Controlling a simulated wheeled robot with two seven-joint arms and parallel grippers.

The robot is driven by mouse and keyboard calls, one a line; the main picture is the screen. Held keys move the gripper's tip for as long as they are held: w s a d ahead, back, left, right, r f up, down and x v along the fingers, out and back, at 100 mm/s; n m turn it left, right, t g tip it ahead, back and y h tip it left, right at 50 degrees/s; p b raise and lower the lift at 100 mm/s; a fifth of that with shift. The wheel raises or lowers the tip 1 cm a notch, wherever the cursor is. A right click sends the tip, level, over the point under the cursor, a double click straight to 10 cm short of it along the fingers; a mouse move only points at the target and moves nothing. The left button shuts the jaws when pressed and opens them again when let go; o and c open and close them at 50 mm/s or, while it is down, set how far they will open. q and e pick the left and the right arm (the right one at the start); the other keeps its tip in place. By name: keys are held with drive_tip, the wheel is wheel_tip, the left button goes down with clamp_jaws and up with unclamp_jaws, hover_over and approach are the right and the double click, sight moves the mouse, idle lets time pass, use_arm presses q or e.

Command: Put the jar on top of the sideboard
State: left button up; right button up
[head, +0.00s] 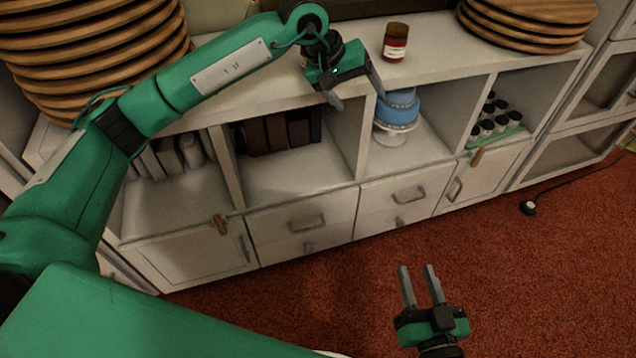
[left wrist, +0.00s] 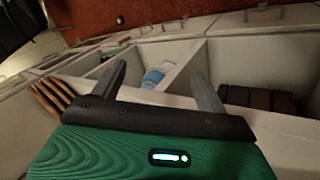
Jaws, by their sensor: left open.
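The jar (head: 395,43), brown with a red and white label and a dark lid, stands upright on the white top of the sideboard (head: 437,50). My left gripper (head: 357,95) is open and empty near the sideboard's front edge, left of and nearer than the jar, not touching it. Its two fingers also show spread in the left wrist view (left wrist: 160,85); I cannot make out the jar there. My right gripper (head: 419,268) is open and empty, low over the red carpet in front of the sideboard.
Stacked round wooden boards stand on the top at left (head: 90,50) and right (head: 525,20). A blue cake on a white stand (head: 397,108) is in an open compartment below the jar. Small dark-capped jars (head: 487,126) and dark books (head: 278,133) fill other compartments.

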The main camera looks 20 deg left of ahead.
use_arm(q)
drive_tip(key=s+d+f+n+g+h, duration=0.2)
drive_tip(key=s+d+n+g+h, duration=0.15)
drive_tip(key=s+d, duration=0.3)
drive_tip(key=s+d+f+n+g+h, duration=0.2)
drive_tip(key=s+d+f+h, duration=0.15)
drive_tip(key=s+d, duration=0.3)
drive_tip(key=s+d+r+n+h, duration=0.2)
drive_tip(key=s+r+n+h, duration=0.2)
drive_tip(key=s+n+h, duration=0.55)
drive_tip(key=s+a+f+m+t+y, duration=0.2)
drive_tip(key=a+f+m+t+y, duration=0.5)
drive_tip(key=m+t, duration=0.2)
drive_tip(key=s+a+f+m+t+y, duration=0.3)
drive_tip(key=a+f+m+t+y, duration=0.4)
drive_tip(key=m+t, duration=0.3)
drive_tip(key=shift+s+a+f+y, duration=0.3)
drive_tip(key=shift+f+y, duration=0.1)
drive_tip(key=shift+y, duration=0.35)
